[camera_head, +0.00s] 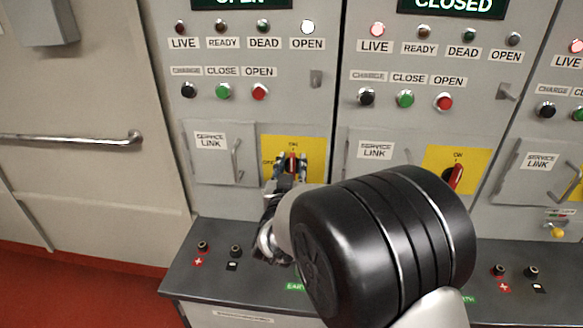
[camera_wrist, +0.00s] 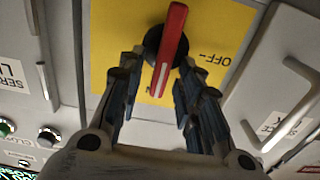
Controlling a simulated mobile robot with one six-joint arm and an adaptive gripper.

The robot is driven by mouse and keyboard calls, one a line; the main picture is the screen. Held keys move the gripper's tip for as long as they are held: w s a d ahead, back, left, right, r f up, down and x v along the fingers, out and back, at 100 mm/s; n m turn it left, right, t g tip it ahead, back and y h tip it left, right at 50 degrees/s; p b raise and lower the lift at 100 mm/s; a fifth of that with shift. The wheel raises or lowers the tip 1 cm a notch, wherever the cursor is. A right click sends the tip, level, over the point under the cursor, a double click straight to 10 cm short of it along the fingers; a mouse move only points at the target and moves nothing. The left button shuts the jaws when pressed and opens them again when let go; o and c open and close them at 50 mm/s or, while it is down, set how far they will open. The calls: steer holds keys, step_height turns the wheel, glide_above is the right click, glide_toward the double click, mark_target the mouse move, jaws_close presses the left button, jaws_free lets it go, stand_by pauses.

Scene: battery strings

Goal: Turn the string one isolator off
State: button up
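The isolator at my gripper has a red handle (camera_head: 292,161) on a yellow plate (camera_head: 267,148) on the left panel. "ON" is marked above it and "OFF" to its left. The handle stands about upright, toward "ON". In the wrist view the red handle (camera_wrist: 171,50) lies between my fingers, with its dark round hub behind it and the yellow plate (camera_wrist: 112,35) around it. My gripper (camera_head: 290,173) is open. In the wrist view its fingers (camera_wrist: 156,88) straddle the handle, with a gap on the left; contact on the right is unclear. No string number is readable.
A service link door (camera_head: 222,152) with a bar handle is left of the isolator. Another red isolator handle (camera_head: 455,178) is on the panel to the right. A dark ledge (camera_head: 215,277) with terminals juts out below. The left panel's white OPEN lamp (camera_head: 307,27) is lit.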

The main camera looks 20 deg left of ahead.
steer(key=shift+c, duration=0.5)
jaws_close()
steer(key=n+p, duration=0.2)
steer(key=n, duration=0.4)
steer(key=a+f+n+p, duration=0.1)
steer(key=n+p, duration=0.2)
steer(key=n, duration=0.3)
steer(key=a+f+n+p, duration=0.1)
steer(key=n+p, duration=0.2)
steer(key=n, duration=0.2)
steer(key=shift+s+a+f+n, duration=0.2)
steer(key=shift+s+n, duration=0.1)
steer(key=shift+n, duration=0.1)
stand_by(0.4)
